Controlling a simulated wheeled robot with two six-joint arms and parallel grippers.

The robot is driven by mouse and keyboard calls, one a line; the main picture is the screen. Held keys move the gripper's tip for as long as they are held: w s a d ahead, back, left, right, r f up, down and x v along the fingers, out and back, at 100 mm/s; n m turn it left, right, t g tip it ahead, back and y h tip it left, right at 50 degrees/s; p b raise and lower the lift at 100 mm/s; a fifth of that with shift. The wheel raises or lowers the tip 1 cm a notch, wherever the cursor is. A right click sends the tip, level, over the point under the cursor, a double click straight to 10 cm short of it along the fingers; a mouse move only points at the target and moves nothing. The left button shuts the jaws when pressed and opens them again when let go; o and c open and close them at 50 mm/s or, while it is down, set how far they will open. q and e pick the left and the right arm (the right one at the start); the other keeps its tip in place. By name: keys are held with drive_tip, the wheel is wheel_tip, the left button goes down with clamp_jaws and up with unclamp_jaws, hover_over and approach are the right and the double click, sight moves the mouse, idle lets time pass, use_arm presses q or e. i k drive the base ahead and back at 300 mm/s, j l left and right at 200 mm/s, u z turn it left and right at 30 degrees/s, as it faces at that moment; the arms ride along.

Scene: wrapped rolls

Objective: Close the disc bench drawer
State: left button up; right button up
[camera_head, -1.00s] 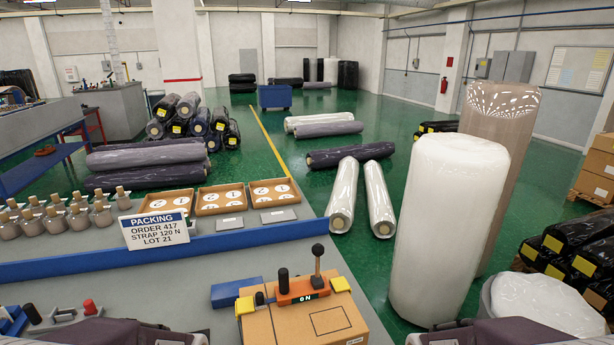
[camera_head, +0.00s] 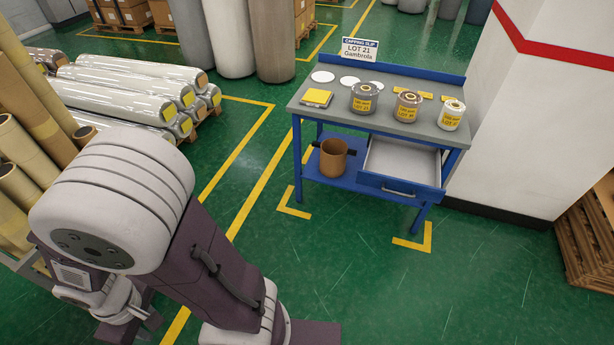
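The disc bench (camera_head: 340,112) stands right of centre, with a grey top and blue frame. Its drawer (camera_head: 402,186) is pulled out toward me, on the bench's right side below the top. The drawer has a blue front with a pale bar handle, and its grey inside looks empty. A large part of my arm fills the lower left, well apart from the bench. Neither gripper's fingers show, and nothing of mine touches the drawer.
Three labelled rolls (camera_head: 407,105), white discs (camera_head: 323,77) and a sign (camera_head: 360,49) sit on the bench top. A brown bucket (camera_head: 333,158) stands on its lower shelf. Wrapped rolls (camera_head: 130,92) lie at left. A white pillar (camera_head: 535,110) stands at right. Green floor before the bench is clear.

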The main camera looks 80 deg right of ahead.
sight(408, 170)
drive_tip(key=z, duration=3.8)
drive_tip(key=i+u, duration=0.15)
drive_tip(key=i, duration=0.45)
drive_tip(key=i+l+u, duration=0.15)
drive_tip(key=i, duration=0.45)
